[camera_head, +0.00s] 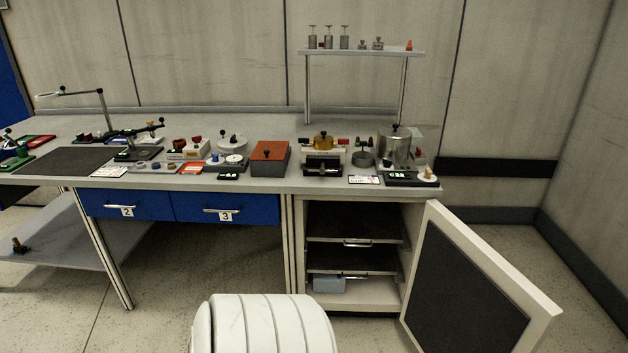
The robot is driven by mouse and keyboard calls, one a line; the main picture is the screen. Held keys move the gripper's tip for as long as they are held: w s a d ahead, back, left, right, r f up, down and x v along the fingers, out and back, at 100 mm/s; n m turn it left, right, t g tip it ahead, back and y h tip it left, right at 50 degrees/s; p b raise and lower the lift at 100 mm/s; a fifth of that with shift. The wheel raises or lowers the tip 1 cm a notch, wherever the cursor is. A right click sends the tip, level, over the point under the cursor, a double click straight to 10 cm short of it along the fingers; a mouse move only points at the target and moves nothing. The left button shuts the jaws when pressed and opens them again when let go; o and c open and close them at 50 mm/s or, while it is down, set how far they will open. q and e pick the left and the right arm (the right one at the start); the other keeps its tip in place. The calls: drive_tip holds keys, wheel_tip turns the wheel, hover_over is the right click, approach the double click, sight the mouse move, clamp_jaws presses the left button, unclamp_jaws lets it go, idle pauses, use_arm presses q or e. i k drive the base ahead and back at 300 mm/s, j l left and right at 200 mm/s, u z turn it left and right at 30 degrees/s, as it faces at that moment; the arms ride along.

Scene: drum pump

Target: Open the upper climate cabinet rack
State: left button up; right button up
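The climate cabinet (299,245) stands under the right end of the workbench, and its door (478,280) is swung open to the right. Inside, the upper rack (335,238) is a dark shelf with a light front edge and a small handle (357,243). It appears to sit inside the cabinet, not pulled out. The lower rack (335,271) lies beneath it with a similar handle. A grey-blue box (328,284) is below the lower rack. Neither of my grippers is in view.
Blue drawers marked 2 (126,205) and 3 (226,210) are shut, left of the cabinet. The workbench (260,183) above carries many instruments. The open door takes up floor room at right. The floor (160,310) at left front is clear.

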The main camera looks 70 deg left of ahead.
sight(372, 222)
drive_tip(key=j+u, duration=0.1)
drive_tip(key=u, duration=0.35)
drive_tip(key=j+u, duration=0.1)
drive_tip(key=u, duration=0.75)
drive_tip(key=j+u, duration=0.15)
drive_tip(key=u, duration=0.25)
drive_tip(key=i+j+u, duration=0.15)
drive_tip(key=i+j, duration=0.3)
drive_tip(key=j, duration=0.1)
